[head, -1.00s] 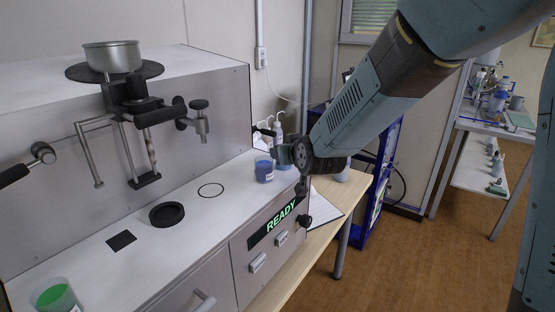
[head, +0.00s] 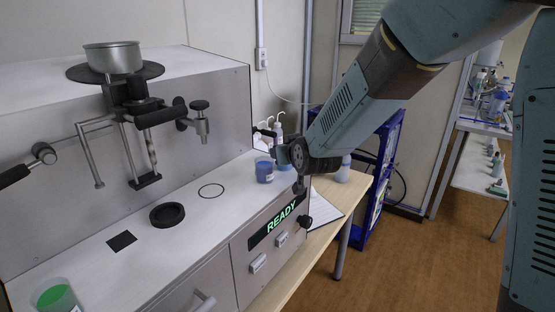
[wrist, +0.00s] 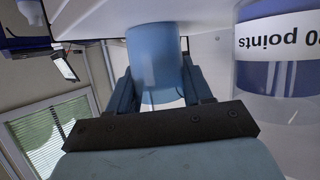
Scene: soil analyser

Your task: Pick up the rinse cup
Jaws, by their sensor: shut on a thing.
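A plain light blue cup (wrist: 154,58), which I take as the rinse cup, stands between my fingers in the wrist view. My gripper (wrist: 158,88) is shut on it, with a finger on each side. In the head view my gripper (head: 289,157) is at the far right end of the white analyser top, and only a bit of the blue cup (head: 283,160) shows past it. I cannot tell whether the cup touches the surface below.
A clear cup with blue contents (head: 264,171) and a "points" label (wrist: 280,38) stands close beside the held cup. A green-filled cup (head: 55,297), a black ring (head: 167,215) and the analyser's metal frame (head: 140,130) are at left.

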